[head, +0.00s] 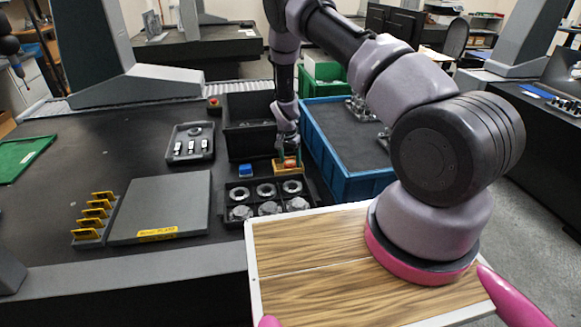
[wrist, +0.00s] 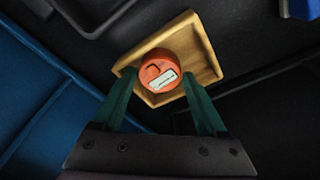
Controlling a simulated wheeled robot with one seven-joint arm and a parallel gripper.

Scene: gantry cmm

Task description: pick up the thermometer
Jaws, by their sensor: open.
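The thermometer appears to be the round orange-red piece (wrist: 160,76) with a white label and a small display, in the wrist view. It sits in a small yellow tray (wrist: 205,62). The tray also shows in the head view (head: 288,174), where my gripper largely covers the round piece. My gripper (wrist: 158,98) is open, with its green fingers reaching down over the tray, one on each side of the orange-red piece. I see no clear contact between the fingers and the piece.
A blue bin (head: 345,185) stands close to the right of the tray. A black crate (head: 250,142) is behind it on the left, and a black rack of round metal parts (head: 231,198) is in front. A small blue block (head: 246,170) lies to the left.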

